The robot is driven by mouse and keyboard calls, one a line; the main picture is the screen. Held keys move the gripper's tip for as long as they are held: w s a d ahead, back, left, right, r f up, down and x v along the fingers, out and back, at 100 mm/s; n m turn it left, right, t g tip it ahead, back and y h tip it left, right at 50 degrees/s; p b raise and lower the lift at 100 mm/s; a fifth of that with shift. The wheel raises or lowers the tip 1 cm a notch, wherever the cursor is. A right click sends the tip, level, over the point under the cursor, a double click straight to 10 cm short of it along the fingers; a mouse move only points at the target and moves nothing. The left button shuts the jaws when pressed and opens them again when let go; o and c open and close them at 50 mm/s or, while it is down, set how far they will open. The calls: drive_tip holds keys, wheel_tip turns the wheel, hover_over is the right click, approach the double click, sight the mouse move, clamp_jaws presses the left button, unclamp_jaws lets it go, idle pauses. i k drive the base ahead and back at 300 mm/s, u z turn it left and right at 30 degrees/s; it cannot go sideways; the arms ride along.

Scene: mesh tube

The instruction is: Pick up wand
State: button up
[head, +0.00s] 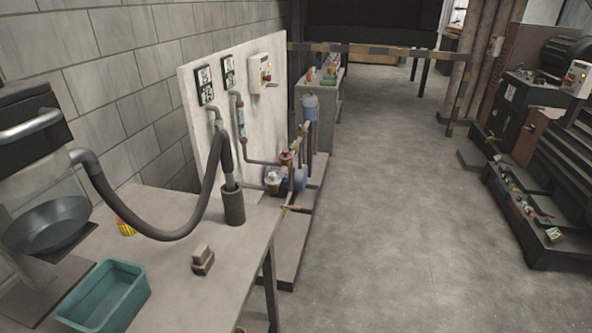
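The wand (229,181) is a slim grey tube standing nearly upright, with its lower end inside a dark cylindrical holder (233,207) near the right edge of the table. Its lower tip is hidden in the holder. A dark upper part (226,152) joins it to a thick grey hose (150,235), which sags leftward to a dark machine with a bright handle (30,125). My gripper is not in view.
A white panel (220,125) stands behind the holder. The floor (400,230) to the right is open.

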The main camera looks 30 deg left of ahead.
sight(228, 165)
drive_tip(key=z, duration=0.1)
drive_tip(key=i, duration=1.05)
drive_tip(key=u, duration=2.45)
